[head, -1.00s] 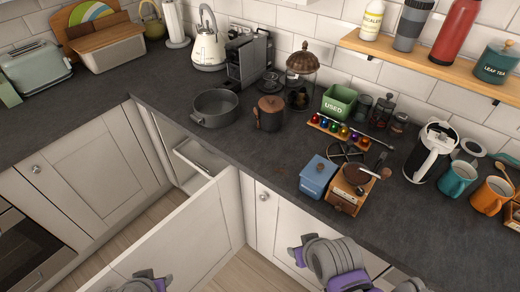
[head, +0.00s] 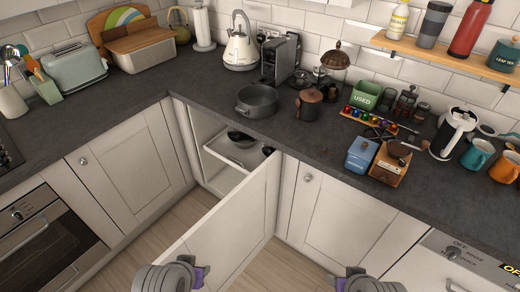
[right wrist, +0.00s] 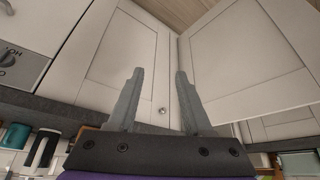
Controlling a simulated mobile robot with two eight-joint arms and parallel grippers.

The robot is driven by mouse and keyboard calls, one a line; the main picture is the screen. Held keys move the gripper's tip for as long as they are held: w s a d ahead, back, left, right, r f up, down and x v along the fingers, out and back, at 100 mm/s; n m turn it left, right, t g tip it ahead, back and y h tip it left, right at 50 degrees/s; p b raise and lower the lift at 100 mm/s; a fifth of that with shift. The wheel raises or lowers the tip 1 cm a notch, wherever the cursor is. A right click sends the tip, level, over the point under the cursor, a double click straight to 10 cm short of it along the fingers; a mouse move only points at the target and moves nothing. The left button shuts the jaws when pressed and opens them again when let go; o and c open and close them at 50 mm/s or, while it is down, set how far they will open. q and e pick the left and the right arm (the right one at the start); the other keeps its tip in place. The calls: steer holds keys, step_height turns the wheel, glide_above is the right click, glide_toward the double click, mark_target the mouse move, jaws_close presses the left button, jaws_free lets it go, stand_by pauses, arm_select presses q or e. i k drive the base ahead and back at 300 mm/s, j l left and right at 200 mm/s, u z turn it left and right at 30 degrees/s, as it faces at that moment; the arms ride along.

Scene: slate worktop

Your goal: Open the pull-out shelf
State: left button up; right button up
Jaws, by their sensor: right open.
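The pull-out shelf (head: 232,150) is a white tray inside the corner cabinet, under the worktop. Its front edge shows behind the cabinet door (head: 235,225), which stands open. A dark pan (head: 241,137) sits on the shelf, and another dark item is partly hidden by the door's top edge. Only grey and purple parts of my two arms show at the bottom of the head view; neither gripper's fingers show there. In the right wrist view my right gripper (right wrist: 160,72) is open and empty, with cabinet fronts beyond it. The shelf does not show in that view.
The worktop (head: 210,105) above carries a grey pot (head: 257,101), a kettle (head: 240,45), a blue box (head: 361,155) and mugs. An oven (head: 45,235) is at the left. A closed cabinet door (head: 335,205) is right of the open one. Wooden floor shows between the cabinets.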

mark_target(246, 161)
steer(key=k+j, duration=0.25)
steer(key=j, duration=0.15)
steer(key=k+j, duration=0.2)
steer(key=j, duration=0.15)
steer(key=i+j, duration=0.2)
steer(key=j, duration=0.15)
steer(key=i+j, duration=0.2)
steer(key=j, duration=0.15)
steer(key=i+j+z, duration=0.1)
steer(key=j, duration=0.25)
steer(key=i+j, duration=0.5)
steer(key=j, duration=0.2)
steer(key=i+j+z, duration=0.1)
steer(key=j, duration=0.25)
steer(key=i+j, duration=0.3)
steer(key=j, duration=0.05)
